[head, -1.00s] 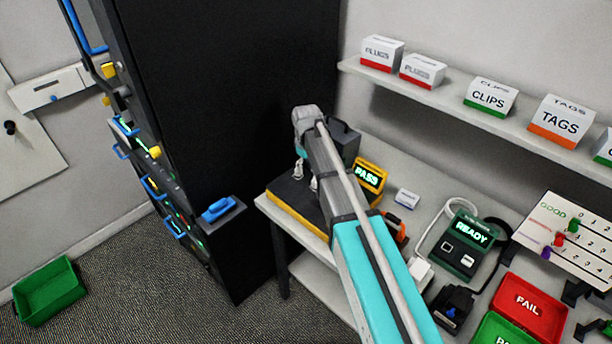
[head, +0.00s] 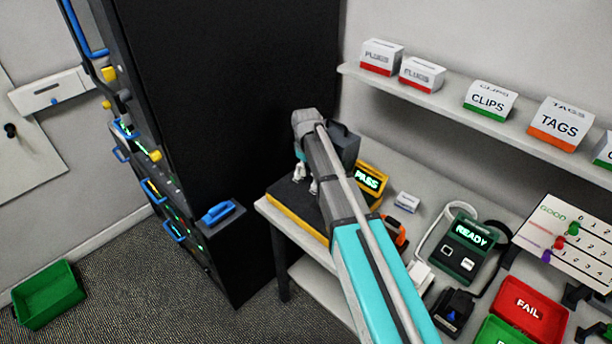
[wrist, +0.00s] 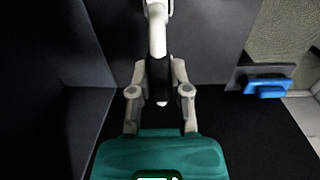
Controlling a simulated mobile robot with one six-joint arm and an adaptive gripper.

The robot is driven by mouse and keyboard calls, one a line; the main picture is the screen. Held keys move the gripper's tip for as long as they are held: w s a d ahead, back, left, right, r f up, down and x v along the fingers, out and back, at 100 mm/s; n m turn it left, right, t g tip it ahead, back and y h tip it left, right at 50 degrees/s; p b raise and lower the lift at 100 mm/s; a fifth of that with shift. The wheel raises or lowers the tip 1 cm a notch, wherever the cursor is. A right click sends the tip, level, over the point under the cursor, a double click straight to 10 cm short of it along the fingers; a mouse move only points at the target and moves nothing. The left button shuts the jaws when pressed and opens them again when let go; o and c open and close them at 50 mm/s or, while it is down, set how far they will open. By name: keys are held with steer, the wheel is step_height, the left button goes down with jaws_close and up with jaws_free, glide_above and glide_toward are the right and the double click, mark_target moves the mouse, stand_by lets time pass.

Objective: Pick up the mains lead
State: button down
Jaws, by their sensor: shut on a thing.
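My gripper (head: 307,184) is low over the dark mat with a yellow edge (head: 293,219), at the left end of the bench beside the black cabinet. In the wrist view my gripper (wrist: 159,72) is shut on a narrow piece, black between the fingers, with a pale rod-like part (wrist: 157,36) leading up from it. I take it for the mains lead; its full shape does not show. In the head view my arm and fingers hide whatever is held.
The tall black cabinet (head: 225,110) stands close on the left, with a blue-handled piece (head: 219,212) jutting out. A yellow PASS display (head: 370,180) and an orange item (head: 396,231) are just right of my gripper. A READY unit (head: 466,246) and a red FAIL tray (head: 529,306) are farther right.

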steer(key=shift+r, duration=0.15)
step_height(320, 180, up, 3)
steer(key=p, duration=0.3)
steer(key=s+r+p, duration=0.9)
steer(key=s+p, duration=0.1)
steer(key=s, duration=0.4)
steer(key=shift+a+r, duration=0.25)
steer(key=shift+r, duration=0.1)
steer(key=shift+r+p, duration=1.55)
steer(key=shift+f, duration=0.2)
